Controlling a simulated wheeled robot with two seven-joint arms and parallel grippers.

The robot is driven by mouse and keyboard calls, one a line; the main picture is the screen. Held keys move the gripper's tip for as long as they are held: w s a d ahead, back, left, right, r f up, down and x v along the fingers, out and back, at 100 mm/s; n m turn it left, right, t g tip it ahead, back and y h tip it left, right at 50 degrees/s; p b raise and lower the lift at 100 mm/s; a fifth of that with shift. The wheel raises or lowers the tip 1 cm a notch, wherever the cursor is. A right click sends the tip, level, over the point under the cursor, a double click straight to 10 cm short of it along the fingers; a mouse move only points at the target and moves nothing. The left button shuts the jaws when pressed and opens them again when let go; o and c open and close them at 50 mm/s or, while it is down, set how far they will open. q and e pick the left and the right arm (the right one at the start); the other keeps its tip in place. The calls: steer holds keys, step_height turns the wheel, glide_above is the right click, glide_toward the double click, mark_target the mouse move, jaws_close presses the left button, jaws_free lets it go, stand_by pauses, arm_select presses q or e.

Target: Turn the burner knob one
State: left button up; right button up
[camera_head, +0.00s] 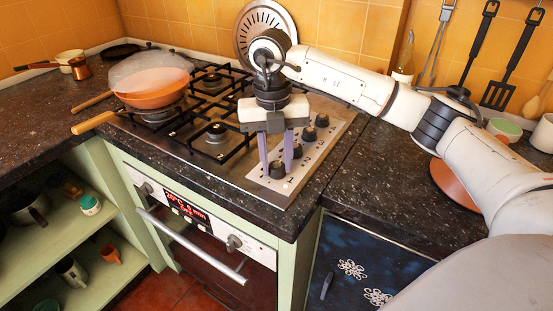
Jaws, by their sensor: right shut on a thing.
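The stove's control panel (330,131) carries a row of black burner knobs along its right side. The front knob (277,171), nearest the stove's front edge, is between the two purple fingers of my right gripper (276,167). The gripper points down from above and is shut on this knob. The other knobs, such as the second one (294,151), stand free behind it. The knob's pointer direction is too small to tell. My left gripper is not in view.
A covered orange pan (155,97) stands on the left burner, its wooden handle (92,123) sticking out left. A round perforated metal disc (246,30) leans on the tiled wall behind my arm. Utensils hang at the upper right. The dark counter right of the stove is mostly clear.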

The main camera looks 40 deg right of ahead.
steer(key=shift+r, duration=0.1)
steer(key=o, duration=1)
steer(key=shift+o, duration=0.2)
step_height(320, 180, up, 10)
steer(key=shift+w+a+r+p, duration=0.15)
steer(key=shift+a+p, duration=0.05)
steer(key=shift+p, duration=0.15)
